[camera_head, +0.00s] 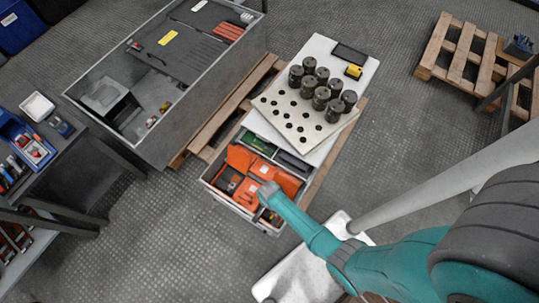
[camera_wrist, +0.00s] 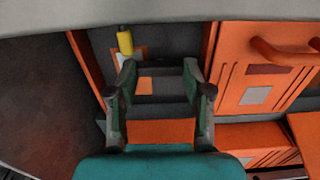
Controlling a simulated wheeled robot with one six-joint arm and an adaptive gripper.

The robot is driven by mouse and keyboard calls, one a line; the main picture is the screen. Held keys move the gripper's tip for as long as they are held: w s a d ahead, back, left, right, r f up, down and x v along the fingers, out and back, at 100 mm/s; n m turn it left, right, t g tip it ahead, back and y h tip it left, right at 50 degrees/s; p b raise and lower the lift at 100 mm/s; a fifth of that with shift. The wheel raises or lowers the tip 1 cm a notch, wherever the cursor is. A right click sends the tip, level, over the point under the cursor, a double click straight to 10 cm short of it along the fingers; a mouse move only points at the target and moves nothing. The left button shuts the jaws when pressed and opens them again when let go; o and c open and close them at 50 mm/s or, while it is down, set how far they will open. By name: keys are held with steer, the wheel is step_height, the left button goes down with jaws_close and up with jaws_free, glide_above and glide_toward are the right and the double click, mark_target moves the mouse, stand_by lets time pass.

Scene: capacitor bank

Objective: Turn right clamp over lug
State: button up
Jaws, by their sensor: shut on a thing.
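My gripper (camera_wrist: 159,78) reaches into the grey open box (camera_head: 214,192) in the head view, among the orange parts. In the wrist view its two dark fingers stand apart, shut on a dark grey piece (camera_wrist: 160,73) between the tips. I cannot tell whether this piece is the clamp. An orange panel with a handle (camera_wrist: 262,70) is right of the fingers, and a small yellow-topped item (camera_wrist: 125,40) is ahead to the left. I cannot pick out the right clamp or the lug in either view. My arm hides part of the box.
Black cylinders (camera_head: 321,98) stand on a pale plate with holes (camera_head: 290,119) behind the box. A large grey bin (camera_head: 209,88) is at the upper left. A workbench (camera_head: 62,148) is at the far left. Pallets (camera_head: 462,52) lie at the upper right. The floor between is clear.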

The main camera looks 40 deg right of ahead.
steer(key=shift+s+a+f, duration=0.15)
steer(key=shift+s, duration=0.1)
steer(key=o, duration=1.2)
steer(key=shift+c, duration=0.2)
steer(key=shift+w, duration=0.15)
steer(key=shift+w, duration=0.1)
steer(key=shift+r, duration=4.05)
